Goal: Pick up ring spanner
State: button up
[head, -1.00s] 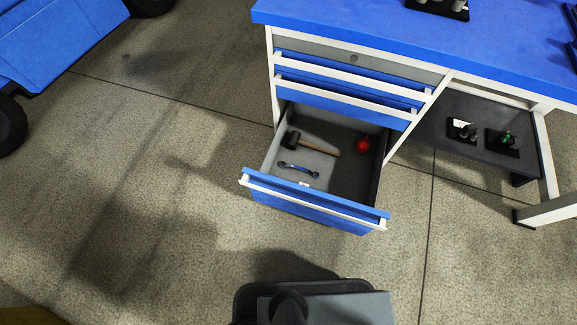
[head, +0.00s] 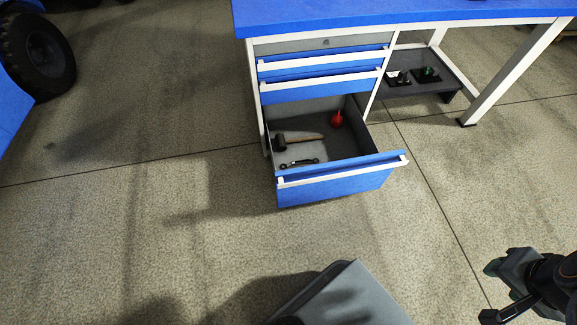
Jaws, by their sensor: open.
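The ring spanner (head: 299,163) is a small dark double-ended tool. It lies in the open bottom drawer (head: 340,182) of the blue workbench, close behind the drawer front. My gripper (head: 490,292) shows at the lower right edge of the head view. Its fingers are apart with nothing seen between them. It is well to the right of the drawer and does not touch the spanner.
A hammer (head: 297,140) lies just behind the spanner, and a red item (head: 337,119) stands at the drawer's back right. A bench leg (head: 515,75) stands on the right. The floor before the drawer is clear.

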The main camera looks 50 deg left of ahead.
aim_at(308, 160)
jog(key=u, duration=2.15)
jog(key=i, duration=1)
